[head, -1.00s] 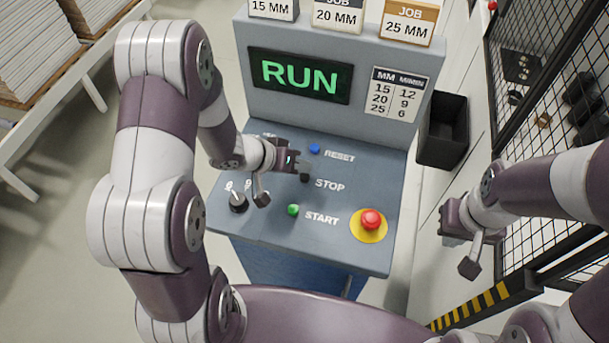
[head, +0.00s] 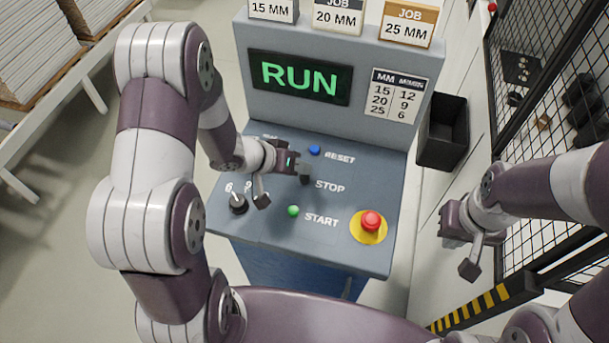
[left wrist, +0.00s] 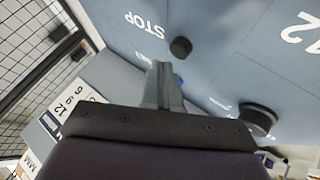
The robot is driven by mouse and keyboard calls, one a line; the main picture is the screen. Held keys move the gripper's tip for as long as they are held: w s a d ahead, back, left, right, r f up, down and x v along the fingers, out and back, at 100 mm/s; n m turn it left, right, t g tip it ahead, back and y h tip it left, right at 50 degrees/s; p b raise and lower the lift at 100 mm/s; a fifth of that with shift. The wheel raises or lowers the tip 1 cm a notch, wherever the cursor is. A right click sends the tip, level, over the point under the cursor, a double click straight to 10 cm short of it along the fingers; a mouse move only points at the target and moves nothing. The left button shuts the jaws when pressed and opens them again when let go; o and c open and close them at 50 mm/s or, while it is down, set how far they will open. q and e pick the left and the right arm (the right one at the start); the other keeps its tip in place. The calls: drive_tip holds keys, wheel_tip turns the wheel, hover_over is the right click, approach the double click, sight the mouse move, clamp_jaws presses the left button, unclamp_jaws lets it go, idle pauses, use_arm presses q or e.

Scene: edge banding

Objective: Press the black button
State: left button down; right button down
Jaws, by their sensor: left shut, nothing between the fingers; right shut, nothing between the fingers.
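The black button (head: 307,181) is beside the STOP label on the sloped grey control panel (head: 330,240). In the head view it is partly hidden by the fingertips of my left gripper (head: 303,170). In the left wrist view the black button (left wrist: 181,47) shows whole, just beyond the shut fingertips (left wrist: 163,70). The fingers are shut and empty, close over the button; I cannot tell whether they touch it. My right gripper (head: 462,245) is shut and empty, off to the right of the panel.
A blue RESET button (head: 314,149), a green START button (head: 293,210), a black selector knob (head: 238,203) and a red mushroom button (head: 371,220) sit around it. The display (head: 300,77) reads RUN. A black bin (head: 442,130) and mesh fence (head: 530,90) stand right.

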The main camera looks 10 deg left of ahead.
sight(300, 178)
use_arm(q)
drive_tip(key=shift+f, duration=0.1)
idle(0.7)
drive_tip(key=shift+f, duration=0.8)
idle(0.6)
idle(0.3)
drive_tip(key=shift+r+p, duration=0.9)
drive_tip(key=shift+p, duration=0.15)
wheel_tip(300, 178, up, 5)
drive_tip(key=p, duration=0.6)
drive_tip(key=shift+r, duration=0.1)
